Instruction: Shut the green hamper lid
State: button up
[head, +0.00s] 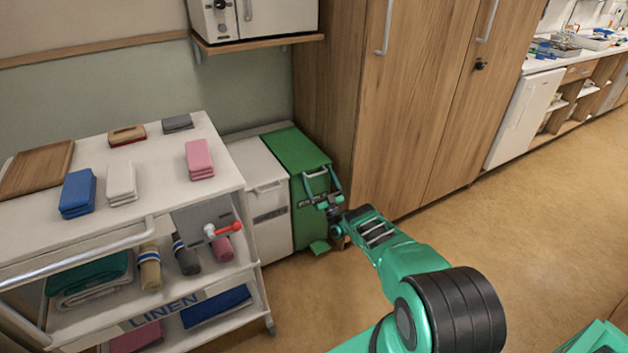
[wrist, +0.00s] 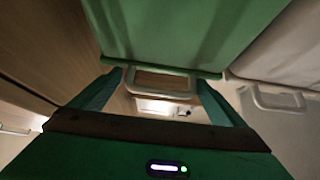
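The green hamper (head: 304,218) stands between a white hamper and the wooden wardrobe. Its green lid (head: 293,150) lies about level over the top and looks down; I cannot make out any gap under it. A pale loop handle sits at the lid's front edge and shows in the wrist view (wrist: 160,94). My gripper (head: 322,183) is at the front of the lid, by this handle. In the wrist view its two fingers (wrist: 160,82) are spread, one on each side of the handle. Whether they touch it is unclear. My gripper hides part of the hamper's front.
A white hamper (head: 270,222) with its own handle stands directly left. The linen trolley (head: 150,215) with folded cloths is further left. The wooden wardrobe (head: 400,110) rises close on the right. The floor (head: 530,240) in front and right is clear.

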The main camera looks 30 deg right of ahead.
jog(key=v, duration=1)
jog(key=shift+s+f, duration=0.25)
jog(key=shift+f, duration=0.1)
jog(key=shift+d, duration=0.1)
